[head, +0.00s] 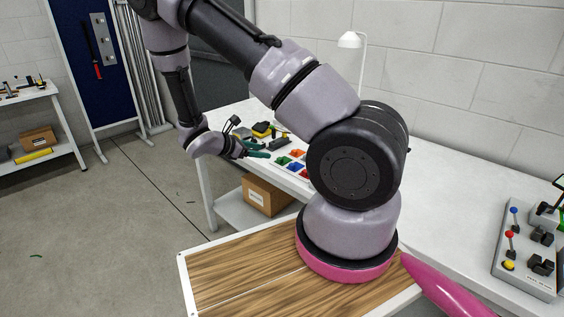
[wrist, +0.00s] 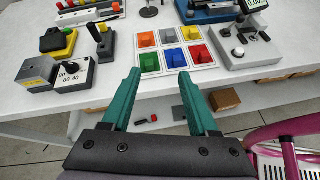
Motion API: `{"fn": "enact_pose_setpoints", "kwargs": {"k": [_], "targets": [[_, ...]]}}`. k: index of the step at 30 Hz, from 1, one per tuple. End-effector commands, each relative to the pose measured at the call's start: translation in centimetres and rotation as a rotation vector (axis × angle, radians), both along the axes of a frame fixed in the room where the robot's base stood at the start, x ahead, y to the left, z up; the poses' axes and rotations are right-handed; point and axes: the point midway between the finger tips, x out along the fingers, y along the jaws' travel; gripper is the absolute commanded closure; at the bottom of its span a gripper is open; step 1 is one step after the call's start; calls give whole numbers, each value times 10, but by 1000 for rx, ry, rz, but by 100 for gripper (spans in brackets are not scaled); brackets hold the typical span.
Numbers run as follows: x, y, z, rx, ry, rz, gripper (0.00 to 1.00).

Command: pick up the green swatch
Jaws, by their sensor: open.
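The green swatch (wrist: 149,62) is a small green block in the near-left cell of a white card (wrist: 162,71) on the table; it also shows small in the head view (head: 283,160). My gripper (wrist: 160,76) has teal fingers spread apart with nothing between them. In the wrist view its fingertips point toward the card's near edge, with the green swatch a little beyond and left of the middle of the gap. In the head view my gripper (head: 260,150) is left of the card, apart from the swatches.
Grey blocks (wrist: 72,74) and a black-handled block (wrist: 102,42) stand to the left. A device with a display (wrist: 245,45) stands right. A cardboard box (head: 267,195) sits on the shelf below.

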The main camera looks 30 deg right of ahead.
Motion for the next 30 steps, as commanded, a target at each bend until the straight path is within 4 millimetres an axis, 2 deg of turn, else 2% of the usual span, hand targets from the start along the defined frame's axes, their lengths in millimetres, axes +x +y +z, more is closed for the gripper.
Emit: {"fn": "enact_pose_setpoints", "kwargs": {"k": [1,6,8,18,26,30], "targets": [[2,1,-15,-43,39,55,40],[10,4,-38,-120,107,166,40],[12,2,-42,-132,118,182,40],[28,-39,-62,-134,122,188,40],[33,-55,-68,-134,122,186,40],[39,-74,-75,-134,123,185,40]]}}
